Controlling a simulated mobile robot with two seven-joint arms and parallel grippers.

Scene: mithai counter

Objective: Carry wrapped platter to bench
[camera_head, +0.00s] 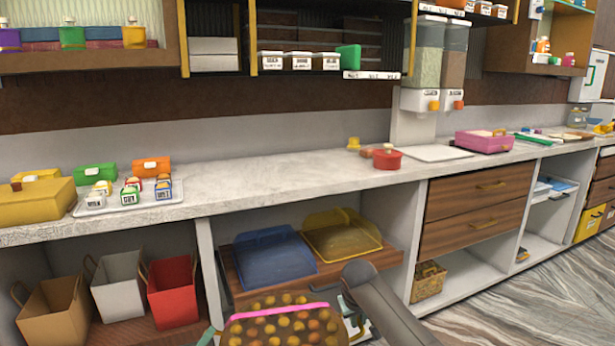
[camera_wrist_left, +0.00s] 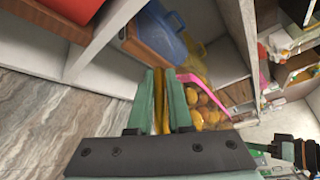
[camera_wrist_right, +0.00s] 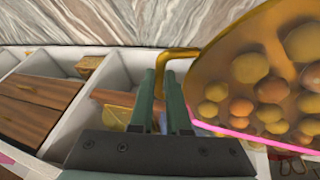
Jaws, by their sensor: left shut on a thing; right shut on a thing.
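The wrapped platter (camera_head: 285,328), filled with round yellow and orange sweets under a clear wrap with a pink band, is low at the bottom of the head view, in front of the counter. It also shows in the left wrist view (camera_wrist_left: 208,104) and large in the right wrist view (camera_wrist_right: 265,75). My left gripper (camera_head: 208,337) is shut on a gold handle at its left end. My right gripper (camera_head: 356,320) is shut on the gold handle (camera_wrist_right: 182,56) at its right end. The platter's lower part is cut off in the head view.
The pale countertop (camera_head: 270,165) has a clear stretch in the middle. A tray of small jars (camera_head: 130,195) and a yellow box (camera_head: 38,203) stand at left, a red pot (camera_head: 387,158) further right. Blue (camera_head: 270,262) and yellow (camera_head: 342,235) covered trays sit on a shelf below.

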